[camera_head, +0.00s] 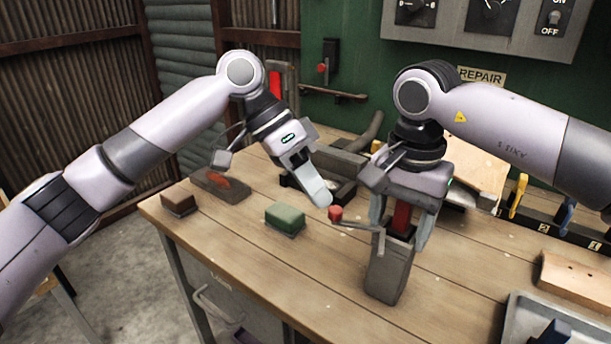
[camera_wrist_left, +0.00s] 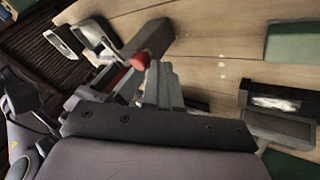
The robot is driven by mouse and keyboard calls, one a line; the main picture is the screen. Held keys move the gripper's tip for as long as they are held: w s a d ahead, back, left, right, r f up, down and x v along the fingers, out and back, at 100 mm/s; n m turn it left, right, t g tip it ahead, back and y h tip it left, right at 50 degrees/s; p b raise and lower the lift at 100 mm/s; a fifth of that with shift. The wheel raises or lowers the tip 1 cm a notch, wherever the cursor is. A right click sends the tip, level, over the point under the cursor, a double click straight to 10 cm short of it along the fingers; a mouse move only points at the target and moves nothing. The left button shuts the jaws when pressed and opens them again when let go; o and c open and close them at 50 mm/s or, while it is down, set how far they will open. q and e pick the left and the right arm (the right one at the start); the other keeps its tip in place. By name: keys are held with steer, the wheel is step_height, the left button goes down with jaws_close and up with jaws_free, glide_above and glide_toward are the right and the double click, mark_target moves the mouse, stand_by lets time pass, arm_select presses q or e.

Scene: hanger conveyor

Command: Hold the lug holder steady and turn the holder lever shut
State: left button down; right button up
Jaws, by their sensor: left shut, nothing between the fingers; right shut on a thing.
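The lug holder (camera_head: 388,272) is a grey upright block on the wooden bench, with a red part (camera_head: 402,216) at its top. My right gripper (camera_head: 400,228) comes down from above and is shut on it, hiding some of its top. The holder lever (camera_head: 360,226) is a thin grey bar sticking out to the left, ending in a red knob (camera_head: 335,213). My left gripper (camera_head: 322,198) is shut and empty, its tips just beside the knob. The left wrist view shows the red knob (camera_wrist_left: 139,61) at the fingertips; I cannot tell whether they touch.
A green-topped block (camera_head: 285,218), a brown block (camera_head: 179,203) and a dark plate with a red piece (camera_head: 221,184) lie on the left of the bench. A grey tray (camera_head: 520,325) and a wooden block (camera_head: 572,280) are at the right. The front middle is clear.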

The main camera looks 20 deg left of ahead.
arm_select(q)
steer(key=shift+s+n+t, duration=0.5)
steer(key=shift+s+n, duration=0.2)
stand_by(0.5)
steer(key=s+d+n+t+y, duration=0.2)
steer(key=s+d+n+t, duration=0.2)
steer(key=s+n, duration=0.4)
steer(key=shift+s+d+t, duration=0.3)
steer(key=shift+s+d, duration=0.05)
steer(key=shift+d, duration=0.25)
steer(key=shift+s+d, duration=0.1)
arm_select(e)
steer(key=shift+a, duration=0.1)
stand_by(0.5)
